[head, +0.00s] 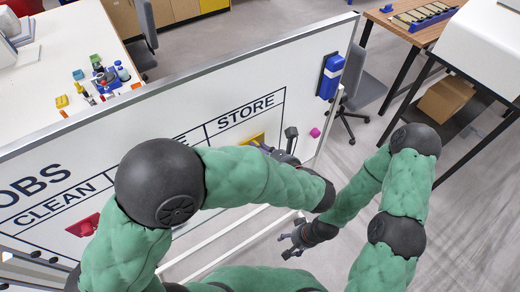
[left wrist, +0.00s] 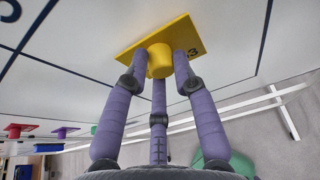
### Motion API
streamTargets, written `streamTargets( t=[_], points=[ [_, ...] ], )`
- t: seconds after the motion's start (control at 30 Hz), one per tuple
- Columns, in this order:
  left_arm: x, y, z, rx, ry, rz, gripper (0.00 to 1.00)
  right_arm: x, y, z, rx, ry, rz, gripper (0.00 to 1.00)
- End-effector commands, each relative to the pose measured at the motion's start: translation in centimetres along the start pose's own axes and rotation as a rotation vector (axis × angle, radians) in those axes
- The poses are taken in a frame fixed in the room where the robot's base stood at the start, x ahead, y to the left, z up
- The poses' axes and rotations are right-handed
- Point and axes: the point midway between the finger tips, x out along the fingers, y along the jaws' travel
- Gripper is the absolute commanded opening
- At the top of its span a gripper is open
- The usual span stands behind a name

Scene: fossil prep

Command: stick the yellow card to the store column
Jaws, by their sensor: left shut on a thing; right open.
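The yellow card (head: 256,138) is at the whiteboard, below the STORE heading (head: 246,113), mostly hidden behind my left gripper in the head view. In the left wrist view the yellow card (left wrist: 138,40) shows a round yellow knob and part of a number ending in 3. My left gripper (left wrist: 160,62) is shut on that knob. The card lies close to the white board face; I cannot tell whether it touches. My left gripper also shows in the head view (head: 270,150). My right gripper (head: 288,243) is open and empty, low in front of the board.
A red card (head: 84,225) is on the board under CLEAN. A magenta piece (head: 315,132) and a blue holder (head: 330,76) are near the board's right end. A wooden table (head: 412,28) and open floor are at right.

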Motion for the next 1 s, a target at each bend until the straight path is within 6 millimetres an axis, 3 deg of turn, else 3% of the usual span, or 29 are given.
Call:
streamTargets(
  t=[1.0],
  points=[
    [1.4, 0.0, 0.6, -0.001, 0.001, 0.0, 0.11, -0.1, 0.0, 0.0, 0.0, 0.0, 0.0, 0.68]
  ],
)
